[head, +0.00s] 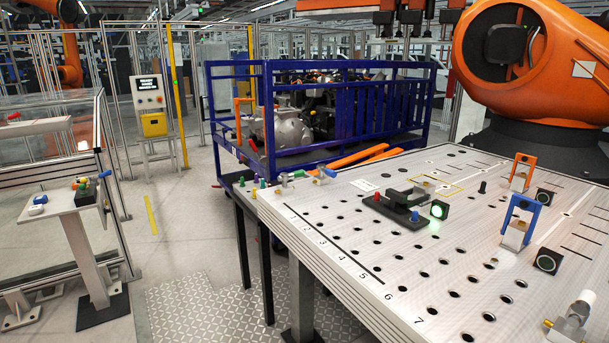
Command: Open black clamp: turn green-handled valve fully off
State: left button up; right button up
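A black clamp (398,205) lies on a dark base on the perforated metal table, near its middle. A blue knob and a lit green lamp (439,209) are at its right end. The clamp looks low and flat; I cannot tell whether it is open or shut. Small fittings with coloured handles sit at the table's far left corner. A small green part (263,183) there may be the green-handled valve's handle, but it is too small to tell its angle. Neither of my grippers is in view.
The table (345,232) carries an orange clamp (521,171), a blue clamp (520,221) and a metal fitting (572,318) at its near right. A blue cage cart (350,142) stands behind. A large orange robot arm (555,60) is at the back right. A pedestal (85,240) stands left.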

aim_at(284, 177)
jog(key=u, duration=0.6)
jog(key=i, duration=1.7)
jog(key=z, duration=0.3)
